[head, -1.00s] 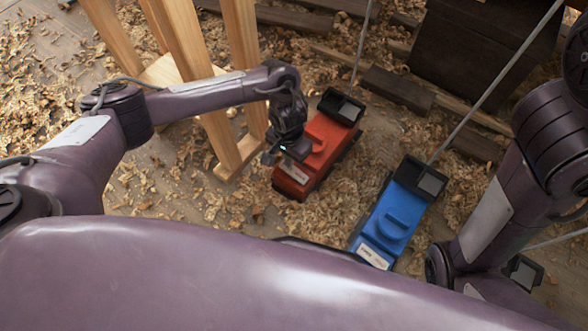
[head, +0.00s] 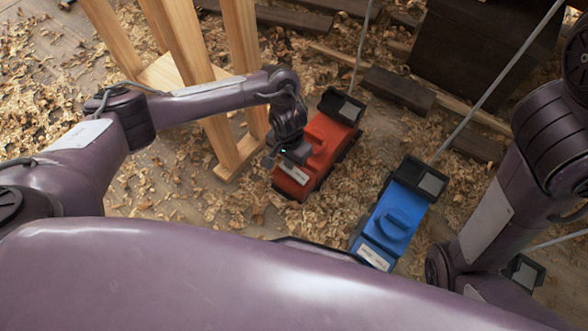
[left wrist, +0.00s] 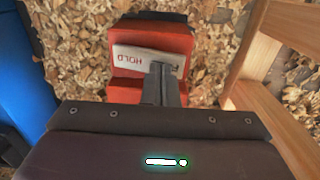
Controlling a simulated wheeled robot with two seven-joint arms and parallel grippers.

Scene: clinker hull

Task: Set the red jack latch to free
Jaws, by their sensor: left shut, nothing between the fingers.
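The red jack (head: 328,133) stands on the shavings-covered floor in the middle of the head view. My left gripper (head: 272,160) is at its near left end, over the pale label plate (head: 292,172). In the left wrist view the red jack (left wrist: 125,91) shows a plate (left wrist: 133,61) reading HOLD, upside down. The shut, empty fingers of my left gripper (left wrist: 163,71) cover the plate's right part. I cannot tell whether they touch it. The latch's setting is not clear, as the gripper hides part of the jack. My right gripper is not in view.
A blue jack (head: 393,217) stands to the right, and its side shows in the left wrist view (left wrist: 18,80). Wooden posts (head: 187,45) rise close on the left. Thin rods (head: 490,88) slant up from the jacks. Dark timber blocks (head: 398,88) lie behind.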

